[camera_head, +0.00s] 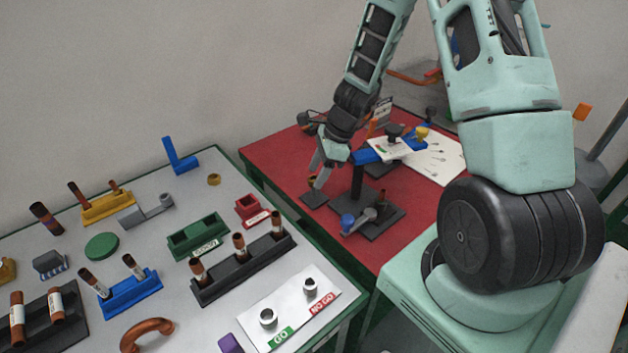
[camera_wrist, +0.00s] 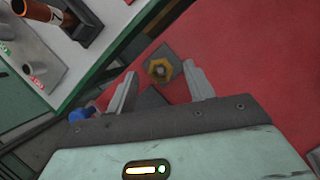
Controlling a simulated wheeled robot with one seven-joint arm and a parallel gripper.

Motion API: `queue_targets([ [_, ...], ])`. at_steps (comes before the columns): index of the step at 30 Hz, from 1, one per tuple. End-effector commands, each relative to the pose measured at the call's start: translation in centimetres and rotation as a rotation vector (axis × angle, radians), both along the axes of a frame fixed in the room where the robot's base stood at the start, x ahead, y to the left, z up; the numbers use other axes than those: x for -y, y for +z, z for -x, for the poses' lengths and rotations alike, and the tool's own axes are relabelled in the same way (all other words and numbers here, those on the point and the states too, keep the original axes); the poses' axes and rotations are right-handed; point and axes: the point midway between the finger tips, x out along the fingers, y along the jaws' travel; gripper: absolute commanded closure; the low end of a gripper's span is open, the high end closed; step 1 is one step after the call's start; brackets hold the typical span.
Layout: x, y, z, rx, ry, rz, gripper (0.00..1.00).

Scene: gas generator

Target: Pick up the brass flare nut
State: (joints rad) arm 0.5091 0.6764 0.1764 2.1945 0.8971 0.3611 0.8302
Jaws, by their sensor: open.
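The brass flare nut (camera_wrist: 158,70) is a hexagonal ring with a dark opening in the wrist view. It shows between my fingertips, in front of a small dark plate (camera_wrist: 168,51) on the red table. My gripper (camera_wrist: 161,71) is open, with one finger on either side of the nut in that view; I cannot tell whether either touches it. In the head view my gripper (camera_head: 317,175) points down over the left part of the red table, above a dark square plate (camera_head: 314,199). The nut is small and hard to make out there.
A dark stand with a blue clamp (camera_head: 367,156) is close right of my gripper. A small blue-knobbed fixture (camera_head: 348,222) is in front. The grey table (camera_head: 185,218) at left holds several racks and a brass ring (camera_head: 214,179). A white sheet (camera_head: 436,165) lies at right.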

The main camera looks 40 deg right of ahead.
Motion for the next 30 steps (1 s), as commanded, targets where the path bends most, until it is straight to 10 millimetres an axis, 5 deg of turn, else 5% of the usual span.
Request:
queue_targets([
  [10, -0.4, -1.0, -0.2, 0.001, 0.001, 0.001, 0.47],
  [14, -0.4, -1.0, -0.2, 0.001, 0.001, 0.001, 0.81],
  [15, -0.4, -1.0, -0.2, 0.001, 0.001, 0.001, 0.83],
  [25, -0.4, -0.7, -0.2, 0.001, 0.001, 0.001, 0.82],
  [30, -0.4, 1.5, -0.3, 0.004, 0.003, 0.004, 0.82],
])
